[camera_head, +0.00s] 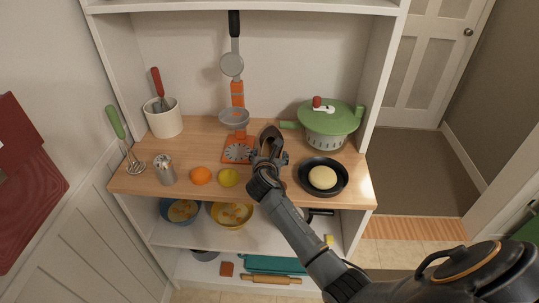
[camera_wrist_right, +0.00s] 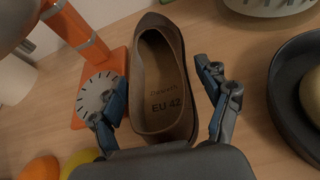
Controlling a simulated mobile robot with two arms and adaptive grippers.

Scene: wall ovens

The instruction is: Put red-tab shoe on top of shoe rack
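A brown-grey shoe (camera_head: 272,137) sits on the wooden counter, partly hidden behind my right gripper (camera_head: 269,157). In the right wrist view the shoe (camera_wrist_right: 157,125) shows from above, its insole marked "EU 42". No red tab can be made out on it. My right gripper (camera_wrist_right: 158,85) is open, with one finger on each side of the shoe. A small gap shows between the right-hand finger and the shoe; the other finger is close to its side. My left gripper is not in view. No separate shoe rack can be made out.
An orange scale (camera_head: 238,150) stands close left of the shoe, and a black pan (camera_head: 341,181) close right. A green-lidded spinner (camera_head: 327,120) is behind. Lower shelves (camera_head: 175,235) hold bowls.

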